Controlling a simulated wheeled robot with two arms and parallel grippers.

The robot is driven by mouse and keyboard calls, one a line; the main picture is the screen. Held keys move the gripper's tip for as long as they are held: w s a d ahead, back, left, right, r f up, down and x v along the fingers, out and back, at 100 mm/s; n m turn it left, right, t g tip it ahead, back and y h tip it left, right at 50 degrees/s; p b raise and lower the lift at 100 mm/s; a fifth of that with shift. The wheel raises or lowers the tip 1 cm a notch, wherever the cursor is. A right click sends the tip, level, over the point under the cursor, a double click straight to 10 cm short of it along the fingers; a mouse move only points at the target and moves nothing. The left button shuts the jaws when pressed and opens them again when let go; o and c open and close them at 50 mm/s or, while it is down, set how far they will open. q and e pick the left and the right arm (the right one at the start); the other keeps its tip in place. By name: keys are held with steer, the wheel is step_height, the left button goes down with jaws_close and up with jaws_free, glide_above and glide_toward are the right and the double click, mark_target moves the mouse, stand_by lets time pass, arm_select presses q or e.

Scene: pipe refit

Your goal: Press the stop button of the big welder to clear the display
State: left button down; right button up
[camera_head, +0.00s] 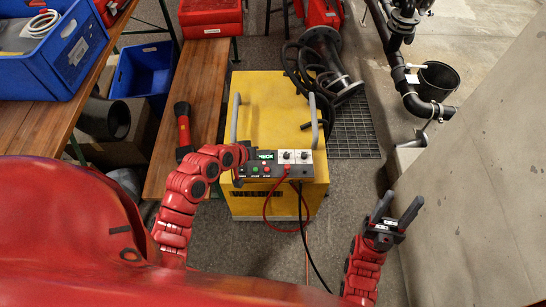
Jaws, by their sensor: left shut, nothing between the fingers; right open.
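The big welder is a yellow box (270,105) with two grey handles, in the middle of the head view. Its front control panel (278,175) carries a small lit display (265,155) with greenish content too small to read. Below the display are a green button (255,169) and a red button (267,169), with tiny labels under them. My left gripper (238,180) is shut and empty at the panel's left end, left of both buttons; I cannot tell whether it touches the panel. My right gripper (397,211) is open and empty, right of the welder, with its fingers pointing up.
A red and a black cable (301,225) hang from the panel's front. A wooden bench (195,95) with a torch (183,127) stands at the left. A concrete wall (480,180) bounds the right side. Dark hoses and a flanged pipe (330,60) lie behind the welder.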

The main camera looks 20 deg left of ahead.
mark_target(267, 170)
arm_select(q)
steer(key=shift+s+d, duration=0.15)
step_height(267, 170, down, 8)
steer(key=b, duration=0.6)
steer(key=shift+b, duration=0.35)
steer(key=shift+f, duration=0.4)
stand_by(1.5)
steer(key=shift+f+b, duration=0.35)
steer(key=shift+f, duration=0.05)
